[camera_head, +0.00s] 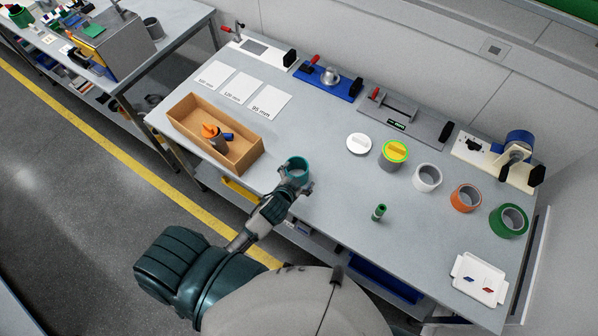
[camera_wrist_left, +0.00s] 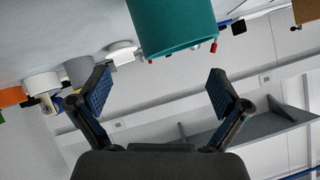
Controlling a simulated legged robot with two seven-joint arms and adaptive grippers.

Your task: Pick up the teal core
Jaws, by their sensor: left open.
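The teal core (camera_head: 298,168) is a short hollow cylinder standing near the front edge of the table, right of the wooden tray. It is also large at the top of the left wrist view (camera_wrist_left: 172,24). My left gripper (camera_head: 289,185) reaches in from the left and is close at the near side of the core, partly covering its lower part. In the left wrist view my left gripper (camera_wrist_left: 160,82) is open, its two blue-padded fingers spread wide and empty. The core appears just beyond the fingertips; whether either finger touches it I cannot tell. My right gripper is not in view.
A wooden tray (camera_head: 176,127) with orange and dark parts is left of the core. A small green cylinder (camera_head: 379,212) stands to the right. White (camera_head: 427,178), orange (camera_head: 465,198) and green (camera_head: 509,220) rolls stand further right.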

